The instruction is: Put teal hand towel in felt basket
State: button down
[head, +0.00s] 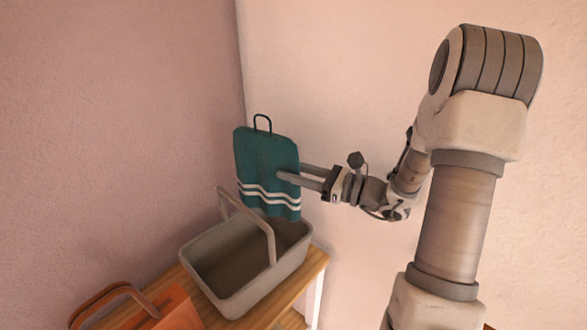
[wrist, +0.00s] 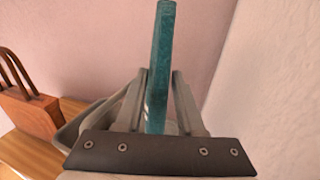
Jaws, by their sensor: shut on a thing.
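The teal hand towel (head: 266,165) has white stripes near its lower edge and a dark loop at its top. It hangs upright in my gripper (head: 288,172), which is shut on its right side. In the wrist view the towel (wrist: 161,65) shows edge-on between the two fingers of my gripper (wrist: 161,85). The felt basket (head: 232,296) is grey with an arched handle and stands on a wooden surface. The towel's lower edge appears above the basket's back part, and I cannot tell whether it touches the rim. The basket is partly hidden behind my gripper in the wrist view.
An orange-brown bag (head: 165,309) with handles stands left of the basket; it also shows in the wrist view (wrist: 30,108). The wooden tabletop (head: 290,300) is narrow. Pink walls meet in a corner close behind the towel.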

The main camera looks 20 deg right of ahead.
aim_at(300, 203)
jog(key=shift+f+b, duration=3.2)
jog(key=shift+f, duration=1.35)
jog(key=shift+c, duration=2.2)
grip_release()
jog(key=shift+d, duration=0.1)
jog(key=v, duration=0.7)
jog(key=shift+s+d, duration=0.15)
jog(key=shift+s, duration=0.05)
